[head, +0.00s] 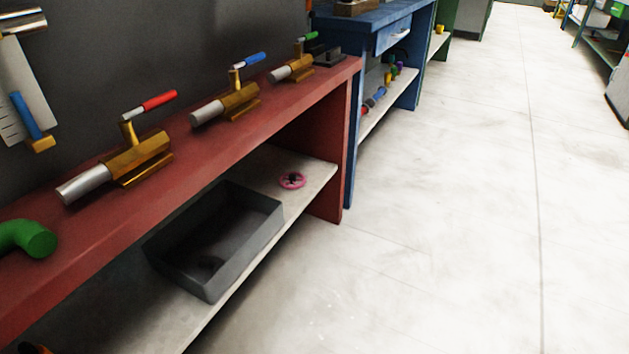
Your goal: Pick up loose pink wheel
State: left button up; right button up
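A small pink wheel (292,180) with spokes lies flat on the pale lower shelf (318,172) of the red bench, near the shelf's right end. It is to the right of and behind a dark grey open bin. Neither of my grippers shows in the head view.
The dark grey bin (262,228) stands on the same shelf, with a dark round shape inside. The red bench top (190,150) overhangs the shelf and carries brass valves with red, blue and green handles, and a green pipe elbow (35,240). A blue bench (350,120) adjoins it. Floor (450,220) is clear at right.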

aim_at(292, 179)
jog(key=z, duration=0.85)
jog(key=i, duration=1.8)
jog(key=u, duration=2.25)
jog(key=i, duration=0.5)
